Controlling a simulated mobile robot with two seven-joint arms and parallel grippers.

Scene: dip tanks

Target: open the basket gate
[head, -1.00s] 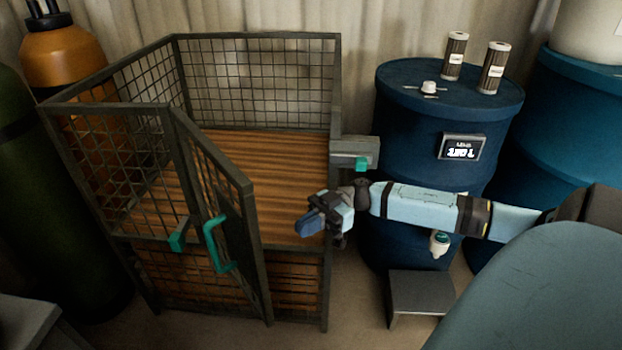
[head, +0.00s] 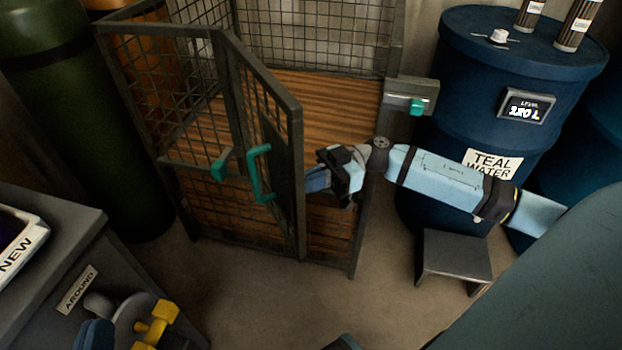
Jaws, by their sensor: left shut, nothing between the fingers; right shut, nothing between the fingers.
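The basket (head: 390,35) is a dark metal mesh cage with a wooden slatted floor. Its mesh gate (head: 290,150) stands ajar, swung out toward me from its left side, with a gap at its right edge. A teal handle (head: 254,175) is on the gate's outer face. A teal-tipped bracket (head: 220,165) sticks out from the front left of the basket. My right gripper (head: 318,180) is shut and empty in the gap, close beside the gate's free edge. Its fingertips are partly hidden, so contact is unclear. I cannot make out my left gripper.
A latch block (head: 412,95) with a teal part sits at the basket's right post. A blue drum (head: 470,120) labelled TEAL WATER and a grey step (head: 455,258) stand right.

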